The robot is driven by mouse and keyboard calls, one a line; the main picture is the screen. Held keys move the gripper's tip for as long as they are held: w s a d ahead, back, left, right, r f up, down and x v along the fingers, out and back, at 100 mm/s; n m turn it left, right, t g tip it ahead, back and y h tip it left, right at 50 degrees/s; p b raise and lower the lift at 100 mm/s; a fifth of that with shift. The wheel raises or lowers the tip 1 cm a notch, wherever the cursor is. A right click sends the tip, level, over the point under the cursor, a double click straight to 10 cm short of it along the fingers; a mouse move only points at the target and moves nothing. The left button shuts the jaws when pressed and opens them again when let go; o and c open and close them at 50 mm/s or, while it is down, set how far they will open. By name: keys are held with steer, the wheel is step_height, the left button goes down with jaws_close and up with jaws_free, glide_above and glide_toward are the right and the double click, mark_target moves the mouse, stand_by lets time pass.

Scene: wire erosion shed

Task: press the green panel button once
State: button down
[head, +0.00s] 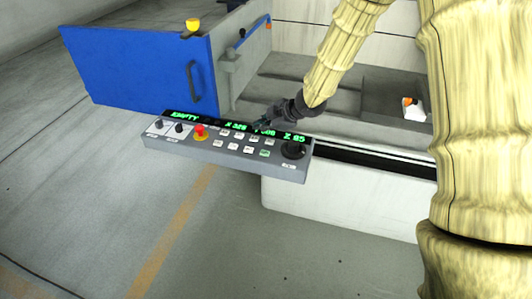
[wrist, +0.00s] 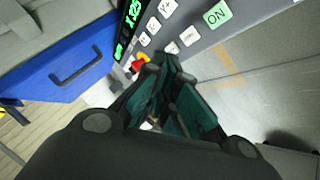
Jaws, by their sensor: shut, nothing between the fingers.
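The green panel button (head: 264,153) is in the lower row of keys on the grey control panel (head: 228,160), near its right end. In the wrist view the green button (wrist: 217,14) reads "ON" and lies at the top, clear of my fingers. My gripper (head: 263,123) is at the panel's display in the head view, a little above and beyond the green button. In the wrist view my gripper (wrist: 163,60) is shut and empty, its dark teal fingers pointing at the panel. I cannot tell whether the fingertips touch the panel.
A red stop button (head: 200,131) on a yellow base, a black dial (head: 293,150) and several white keys (head: 233,146) surround the green button. A blue door (head: 140,70) stands open behind the panel. The floor in front is clear.

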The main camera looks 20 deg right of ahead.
steer(key=b, duration=0.6)
glide_above(263, 154)
step_height(263, 154, down, 6)
steer(key=shift+s+f, duration=0.1)
steer(key=shift+f, duration=0.15)
steer(key=shift+f+b, duration=0.7)
steer(key=shift+f, duration=0.45)
steer(key=shift+f, duration=0.1)
steer(key=shift+f, duration=0.3)
steer(key=shift+f, duration=0.4)
stand_by(1.0)
steer(key=shift+r, duration=0.1)
steer(key=shift+r+p, duration=0.65)
steer(key=shift+r, duration=0.1)
